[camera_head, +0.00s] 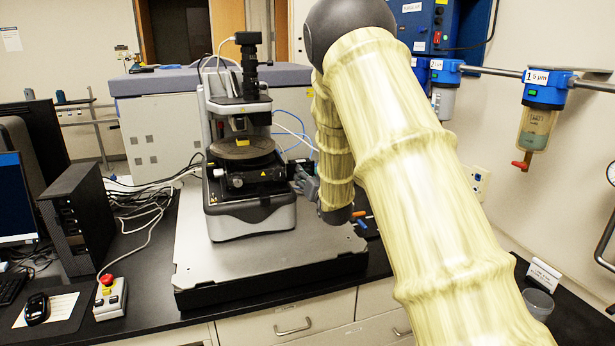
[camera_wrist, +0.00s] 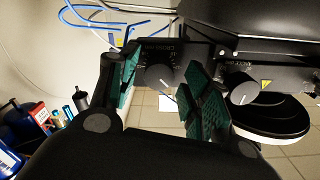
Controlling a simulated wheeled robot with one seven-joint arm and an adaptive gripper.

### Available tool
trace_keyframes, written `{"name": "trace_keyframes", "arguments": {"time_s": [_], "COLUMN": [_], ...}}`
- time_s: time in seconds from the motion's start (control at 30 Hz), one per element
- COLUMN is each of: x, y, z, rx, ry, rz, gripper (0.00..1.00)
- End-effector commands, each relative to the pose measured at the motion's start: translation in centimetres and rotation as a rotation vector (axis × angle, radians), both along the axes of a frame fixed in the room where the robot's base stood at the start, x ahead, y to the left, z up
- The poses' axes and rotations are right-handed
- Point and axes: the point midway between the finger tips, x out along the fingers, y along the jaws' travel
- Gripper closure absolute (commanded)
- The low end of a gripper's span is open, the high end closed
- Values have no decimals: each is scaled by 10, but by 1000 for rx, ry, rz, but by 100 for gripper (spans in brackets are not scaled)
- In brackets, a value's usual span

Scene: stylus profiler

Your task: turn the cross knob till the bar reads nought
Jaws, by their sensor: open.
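The stylus profiler (camera_head: 250,212) stands on a grey slab, with its round stage (camera_head: 243,150) at mid-height. My gripper (camera_head: 305,182) is at the right side of its stage block. In the wrist view, the cross knob (camera_wrist: 159,78), dark with a white pointer line, sits under a small label that seems to read cross. My gripper's two green-padded fingers (camera_wrist: 163,82) are open, one on each side of this knob, with visible gaps; contact cannot be told. A second, similar knob (camera_wrist: 243,90) lies to the right, outside the fingers. No bar reading is legible in either view.
A monitor (camera_head: 14,200) is cut off at the left edge. Blue and white cables (camera_wrist: 100,22) run near the knobs. Filter units (camera_head: 541,100) hang on the right wall.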

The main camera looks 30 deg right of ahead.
Motion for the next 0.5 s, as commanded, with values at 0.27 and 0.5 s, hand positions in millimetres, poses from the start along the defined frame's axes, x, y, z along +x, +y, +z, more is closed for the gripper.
{"name": "trace_keyframes", "arguments": {"time_s": [0.27,0.5], "x": [-22,-43], "y": [5,10], "z": [-1,-1], "rx": [1,2], "ry": [0,0], "rz": [-1,-1], "gripper": [52,52]}}
